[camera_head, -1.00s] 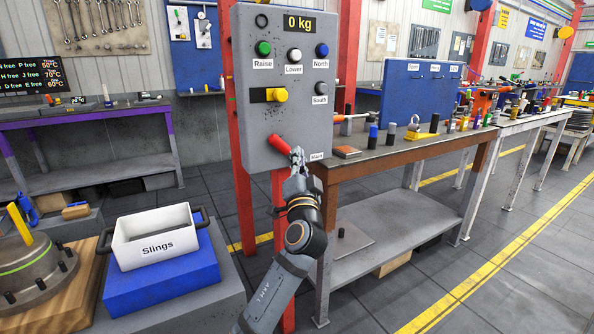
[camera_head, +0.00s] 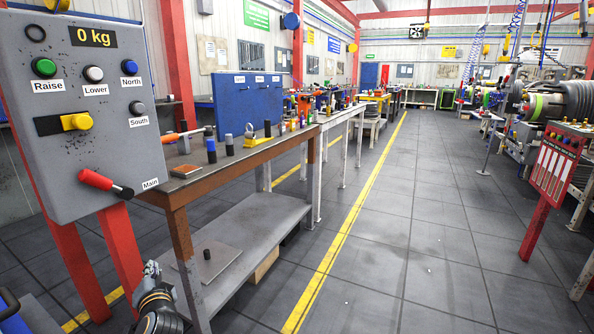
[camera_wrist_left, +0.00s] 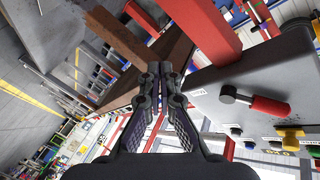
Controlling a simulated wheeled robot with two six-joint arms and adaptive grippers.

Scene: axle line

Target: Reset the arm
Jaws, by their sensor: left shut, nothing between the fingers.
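My left gripper (camera_head: 151,269) is low at the bottom left of the head view, below the control box (camera_head: 55,130) and in front of the workbench's (camera_head: 235,165) near end. In the left wrist view its fingers (camera_wrist_left: 160,70) are together with nothing between them. The red Main handle (camera_head: 97,180) on the box slants down to the right, with its dark end by the Main label; it also shows in the left wrist view (camera_wrist_left: 269,107). The gripper is apart from it. My right gripper is not in view.
The box has several buttons, a yellow switch (camera_head: 76,122) and a display reading 0 kg. Red posts (camera_head: 122,245) stand under it. Bolts and small parts lie on the workbench. The floor (camera_head: 410,230) right of the yellow line is open. A red stand (camera_head: 550,190) is at right.

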